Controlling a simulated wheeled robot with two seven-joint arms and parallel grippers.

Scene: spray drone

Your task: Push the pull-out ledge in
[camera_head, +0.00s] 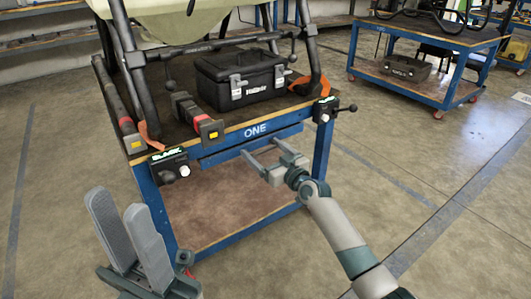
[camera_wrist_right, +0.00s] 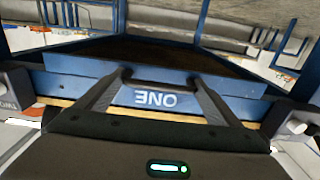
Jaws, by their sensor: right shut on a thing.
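The pull-out ledge (camera_head: 225,153) is a blue bar under the front edge of the bench, below the white word ONE. In the right wrist view the ledge (camera_wrist_right: 80,63) shows upside down beside the lettered board (camera_wrist_right: 155,98). My left gripper (camera_head: 122,202) is open and empty, in front of the bench's left leg.
A lower shelf (camera_head: 220,203) lies below. The floor (camera_head: 440,170) to the right is clear.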

